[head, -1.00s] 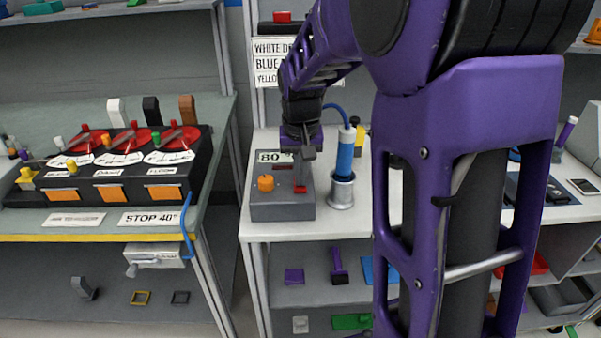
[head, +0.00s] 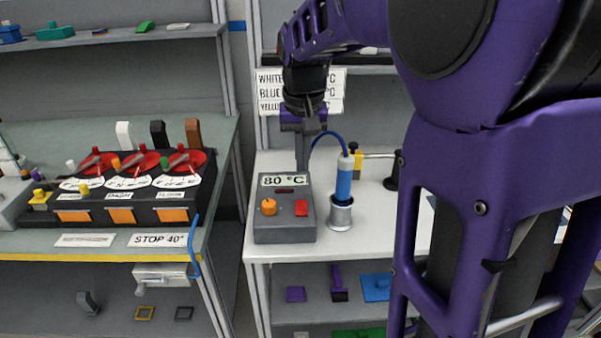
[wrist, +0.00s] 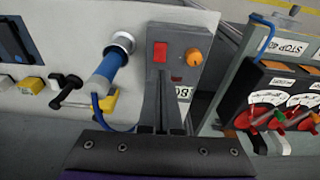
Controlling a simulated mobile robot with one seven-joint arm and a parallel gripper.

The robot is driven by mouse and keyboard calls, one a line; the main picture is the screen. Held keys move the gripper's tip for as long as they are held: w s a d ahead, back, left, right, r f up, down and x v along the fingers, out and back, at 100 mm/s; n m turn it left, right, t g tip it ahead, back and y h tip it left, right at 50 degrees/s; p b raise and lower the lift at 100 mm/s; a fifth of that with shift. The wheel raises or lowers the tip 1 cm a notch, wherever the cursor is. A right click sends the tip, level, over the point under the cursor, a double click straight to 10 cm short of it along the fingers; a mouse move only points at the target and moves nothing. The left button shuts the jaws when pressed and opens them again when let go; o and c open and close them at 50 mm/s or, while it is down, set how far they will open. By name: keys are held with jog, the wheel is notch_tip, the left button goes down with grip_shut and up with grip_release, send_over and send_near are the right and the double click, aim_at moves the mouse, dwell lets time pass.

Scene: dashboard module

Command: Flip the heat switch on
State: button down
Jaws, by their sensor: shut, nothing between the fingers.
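The grey control box (head: 285,220) stands on the white bench, with a display reading 80 °C (head: 284,180), a dark red indicator below it, an orange knob (head: 268,207) and a red switch (head: 302,207). The red switch also shows in the wrist view (wrist: 161,53), uncovered, just beyond my fingertips. I cannot tell its on or off position. My gripper (head: 303,165) is shut and empty, pointing down above and behind the box's right side. In the wrist view my gripper (wrist: 160,75) overlaps the box's display end.
A blue soldering iron (head: 344,178) stands in a metal holder (head: 341,215) right beside the box, its cable curving close to my gripper. A black panel with red dials (head: 130,188) stands on the left bench. A temperature sign (head: 272,88) hangs behind.

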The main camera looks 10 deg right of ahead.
aim_at(302, 204)
jog(key=shift+s+r, duration=0.15)
jog(key=shift+r, duration=0.6)
jog(key=m, duration=0.6)
jog(key=w+m, duration=0.1)
jog(key=m, duration=1.1)
jog(key=shift+w+d+r+t, duration=0.1)
jog(key=shift+w+d+t, duration=0.1)
jog(key=shift+t, duration=0.1)
jog(key=f, duration=0.4)
jog(key=w+f+b, duration=0.1)
jog(key=f, duration=0.4)
jog(key=w+f, duration=0.1)
jog(key=f, duration=0.3)
jog(key=shift+w+d+f+b, duration=0.25)
jog(key=shift+f+b, duration=0.05)
jog(key=shift+f, duration=0.1)
